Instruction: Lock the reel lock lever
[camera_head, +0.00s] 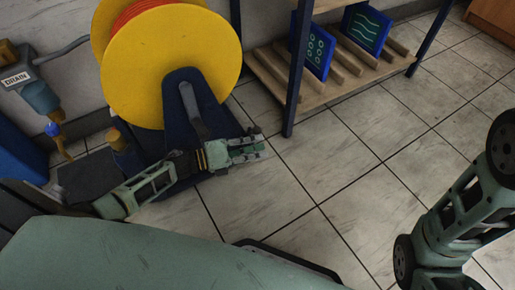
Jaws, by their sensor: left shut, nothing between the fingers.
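A large yellow reel (138,68) wound with orange hose stands at the upper left on a dark blue stand (172,88). A grey lock lever (191,107) is on the front of the stand, with its upper end near the stand's top and its lower part slanting down to the right. My left gripper (250,148) is shut and empty, pointing right, just below and right of the lever's lower end. Whether it touches the lever I cannot tell. My right arm (462,205) shows at the right edge; its gripper is out of view.
A wooden rack (340,85) with dark blue posts holds blue patterned panels (318,50) to the right of the reel. A drain pipe with a "DRAIN" label (16,79) is at the far left. The tiled floor (340,170) between my arms is clear.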

